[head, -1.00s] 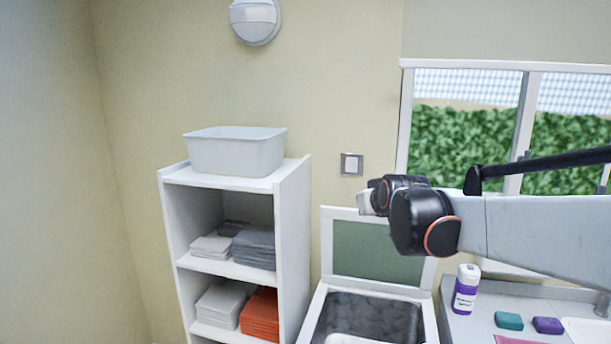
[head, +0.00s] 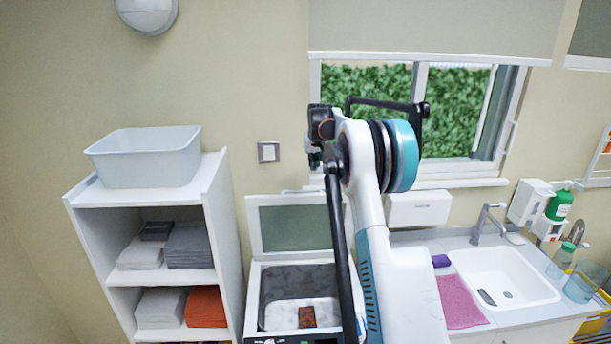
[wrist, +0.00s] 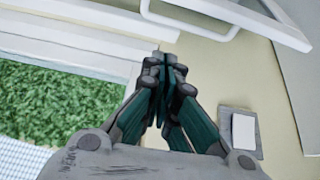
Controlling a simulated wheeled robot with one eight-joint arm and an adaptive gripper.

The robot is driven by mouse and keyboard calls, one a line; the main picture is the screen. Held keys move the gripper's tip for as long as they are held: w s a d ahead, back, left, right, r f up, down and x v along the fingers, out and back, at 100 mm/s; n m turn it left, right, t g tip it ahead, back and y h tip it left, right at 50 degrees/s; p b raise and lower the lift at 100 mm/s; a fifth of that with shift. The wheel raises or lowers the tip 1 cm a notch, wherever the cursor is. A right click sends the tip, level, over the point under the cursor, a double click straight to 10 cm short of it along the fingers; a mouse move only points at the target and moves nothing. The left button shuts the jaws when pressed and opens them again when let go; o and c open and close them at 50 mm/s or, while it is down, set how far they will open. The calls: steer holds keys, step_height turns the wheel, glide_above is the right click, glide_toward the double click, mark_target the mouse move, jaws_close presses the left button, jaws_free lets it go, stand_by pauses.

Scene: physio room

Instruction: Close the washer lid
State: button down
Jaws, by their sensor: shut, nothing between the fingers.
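The washer (head: 252,300) stands low between the shelf unit and the counter. Its lid (head: 262,226), a white frame around a grey-green panel, is raised upright against the wall. The open tub shows a pale rim, a dark inner wall and a small reddish-brown patch. My gripper (head: 314,157) is above the lid, in front of the wall beside the window, apart from the lid. In the wrist view my gripper (wrist: 164,62) has its fingers together with nothing between them. My arm hides the lid's right part and the washer's right side.
A shelf unit (head: 215,215) with folded towels and a pale tub (head: 145,158) on top stands left of the washer. A wall switch (head: 268,152) and the window (head: 365,95) are behind my gripper. A counter with a sink (head: 500,275) is at right.

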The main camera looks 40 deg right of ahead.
mark_target(317, 191)
steer(key=shift+g, duration=0.3)
steer(key=x, duration=0.4)
steer(key=d+p+x, duration=0.1)
steer(key=x, duration=0.2)
steer(key=p+x, duration=0.1)
steer(key=x, duration=0.3)
steer(key=shift+s+d+f, duration=0.1)
steer(key=shift+d+f, duration=0.05)
steer(key=shift+d, duration=0.25)
steer(key=shift+s+a+f+p, duration=0.15)
steer(key=shift+s+a, duration=0.2)
steer(key=shift+s, duration=0.25)
steer(key=shift+s+a+r+p, duration=0.15)
steer(key=shift+s+a, duration=0.2)
steer(key=shift+s, duration=0.25)
steer(key=shift+s+a+f+p, duration=0.15)
steer(key=shift+s+a, duration=0.2)
steer(key=shift+s, duration=0.2)
steer(key=shift+f, duration=0.1)
